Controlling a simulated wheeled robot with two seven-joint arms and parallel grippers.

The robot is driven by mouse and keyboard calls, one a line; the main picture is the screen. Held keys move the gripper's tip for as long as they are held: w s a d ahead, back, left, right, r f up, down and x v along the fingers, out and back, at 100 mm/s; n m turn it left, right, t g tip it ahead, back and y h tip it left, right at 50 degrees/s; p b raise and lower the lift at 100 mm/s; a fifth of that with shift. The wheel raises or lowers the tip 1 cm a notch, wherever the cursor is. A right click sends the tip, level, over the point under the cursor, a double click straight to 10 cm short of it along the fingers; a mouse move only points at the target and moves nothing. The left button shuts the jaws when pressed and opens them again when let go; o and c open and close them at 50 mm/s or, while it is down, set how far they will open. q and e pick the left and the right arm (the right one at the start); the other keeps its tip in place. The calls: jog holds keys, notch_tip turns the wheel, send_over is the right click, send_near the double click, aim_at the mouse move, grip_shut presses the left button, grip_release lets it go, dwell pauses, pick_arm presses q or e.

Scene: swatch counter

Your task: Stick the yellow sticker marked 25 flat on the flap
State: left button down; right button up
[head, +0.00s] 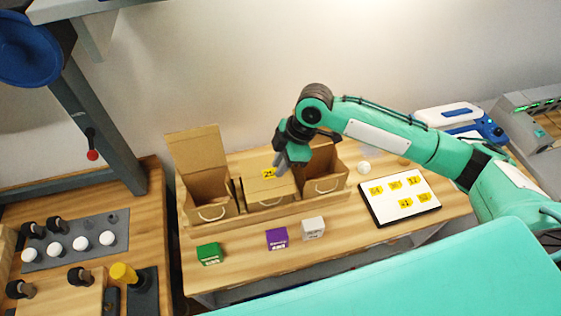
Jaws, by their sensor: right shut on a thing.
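The yellow sticker (268,174), whose mark looks like 25 but is small, is at the fingertips of my right gripper (280,165). That gripper is shut on the sticker and points down over the middle cardboard box (268,205). The flap (262,190) of this box lies closed, and the sticker shows at its far edge. I cannot tell whether the sticker touches the flap. My left gripper is not in view.
An open box (207,188) with its flap raised stands left, another open box (325,183) right. Green (209,254), purple (277,238) and white (313,228) small boxes stand in front. A white board (377,212) with several yellow stickers lies right.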

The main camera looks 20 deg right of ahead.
jog(key=shift+f, duration=0.3)
dwell(0.4)
grip_shut()
jog(key=shift+o, duration=1.8)
grip_release()
jog(key=a+p+v, duration=0.1)
jog(key=p+v, duration=0.1)
jog(key=v, duration=1.6)
jog(key=shift+a+r+p, duration=0.25)
jog(key=shift+r+p, duration=0.1)
jog(key=shift+r, duration=0.25)
